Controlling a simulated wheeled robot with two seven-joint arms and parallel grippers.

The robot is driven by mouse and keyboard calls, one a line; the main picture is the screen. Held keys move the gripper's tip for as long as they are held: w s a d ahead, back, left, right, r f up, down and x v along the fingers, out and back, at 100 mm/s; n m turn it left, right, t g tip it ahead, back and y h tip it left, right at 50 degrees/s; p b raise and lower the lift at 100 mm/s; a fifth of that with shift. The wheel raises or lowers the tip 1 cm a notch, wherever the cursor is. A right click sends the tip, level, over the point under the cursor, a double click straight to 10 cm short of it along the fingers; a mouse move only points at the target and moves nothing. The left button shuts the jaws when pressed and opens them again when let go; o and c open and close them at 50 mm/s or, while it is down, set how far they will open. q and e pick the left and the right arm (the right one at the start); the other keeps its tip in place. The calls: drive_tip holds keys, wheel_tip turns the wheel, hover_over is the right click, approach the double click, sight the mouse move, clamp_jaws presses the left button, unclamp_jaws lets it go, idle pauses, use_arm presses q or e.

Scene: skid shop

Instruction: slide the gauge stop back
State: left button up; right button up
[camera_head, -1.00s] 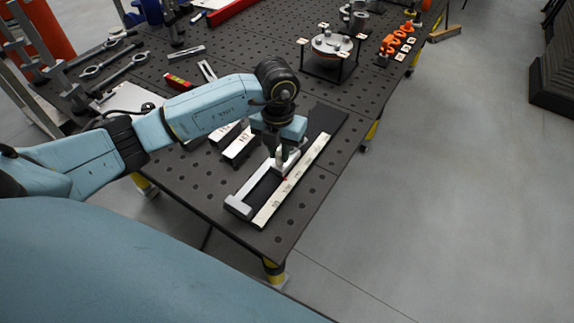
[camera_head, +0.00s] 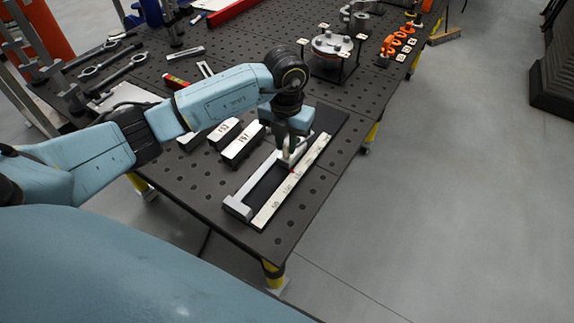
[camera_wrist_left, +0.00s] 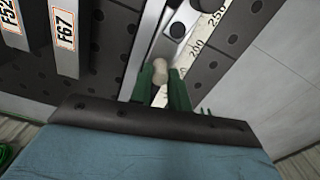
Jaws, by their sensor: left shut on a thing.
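The gauge stop (camera_head: 284,161) is a pale metal block on a long rail beside a white scale strip (camera_head: 281,203) with number marks. It also shows in the left wrist view (camera_wrist_left: 166,47), with a pale knob standing on it. My left gripper (camera_head: 290,145) points down over the stop. In the left wrist view its green fingers (camera_wrist_left: 161,82) are shut on the knob. A red pointer mark shows beside the stop, on the scale strip. The fingers partly hide the stop in the head view. My right gripper is not in view.
Labelled blocks (camera_head: 242,143) lie left of the gauge on the perforated table. They also show in the left wrist view (camera_wrist_left: 66,38). A round fixture (camera_head: 331,46) and orange clamps (camera_head: 397,40) stand farther back. The table's right edge runs close beside the gauge.

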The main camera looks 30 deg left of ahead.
use_arm(q)
drive_tip(key=shift+w, duration=0.1)
drive_tip(key=shift+w+d+b, duration=0.15)
drive_tip(key=shift+w+b, duration=0.75)
drive_tip(key=shift+w, duration=0.5)
drive_tip(key=shift+w+b, duration=0.85)
drive_tip(key=shift+w, duration=0.35)
drive_tip(key=o, duration=1.1)
drive_tip(key=shift+c, duration=0.2)
drive_tip(key=shift+r, duration=0.1)
wheel_tip(320, 180, up, 7)
drive_tip(key=p, duration=0.5)
drive_tip(key=shift+p, duration=0.3)
